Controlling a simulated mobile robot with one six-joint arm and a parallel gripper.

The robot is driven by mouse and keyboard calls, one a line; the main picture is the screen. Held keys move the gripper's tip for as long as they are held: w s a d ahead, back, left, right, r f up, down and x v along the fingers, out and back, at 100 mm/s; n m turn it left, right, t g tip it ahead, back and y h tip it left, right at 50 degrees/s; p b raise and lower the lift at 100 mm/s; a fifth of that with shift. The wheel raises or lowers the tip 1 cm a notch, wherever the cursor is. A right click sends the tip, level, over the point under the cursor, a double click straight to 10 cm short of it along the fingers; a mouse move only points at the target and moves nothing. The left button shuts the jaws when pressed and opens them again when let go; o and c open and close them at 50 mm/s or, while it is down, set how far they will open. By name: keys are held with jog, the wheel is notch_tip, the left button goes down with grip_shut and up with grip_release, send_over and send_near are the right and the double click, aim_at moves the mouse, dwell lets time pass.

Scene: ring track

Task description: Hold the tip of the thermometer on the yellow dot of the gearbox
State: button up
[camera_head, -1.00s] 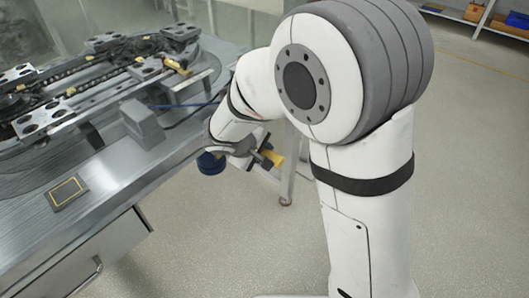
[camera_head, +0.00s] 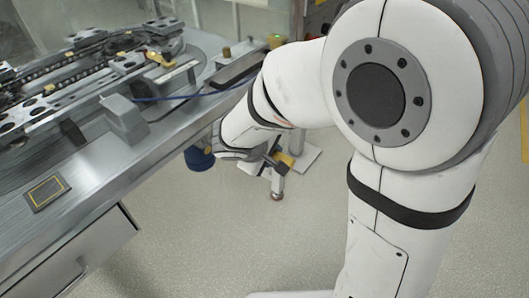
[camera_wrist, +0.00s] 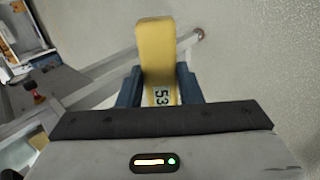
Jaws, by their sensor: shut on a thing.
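The yellow thermometer (camera_wrist: 157,50) is between the blue fingers of my gripper (camera_wrist: 160,88) in the wrist view. Its display reads 53. Its tip is not visible. In the head view my gripper (camera_head: 270,160) is below the tabletop's right edge, with a bit of the yellow thermometer (camera_head: 286,159) showing. A blue round body (camera_head: 198,159) sits under the table edge, left of my wrist, with a small yellow spot near its top. It may be the gearbox, but I cannot tell for sure. My wrist partly covers its right side.
The metal table (camera_head: 85,190) carries the ring track, a grey block (camera_head: 124,119) and a dark pad with a yellow outline (camera_head: 46,191). A drawer (camera_head: 85,258) is below. A table leg stands behind my gripper. The floor at right is clear.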

jog(key=s+d+b, duration=0.1)
jog(key=s+d, duration=0.5)
jog(key=d, duration=0.1)
jog(key=shift+d+b, duration=0.2)
jog(key=shift+b, duration=0.15)
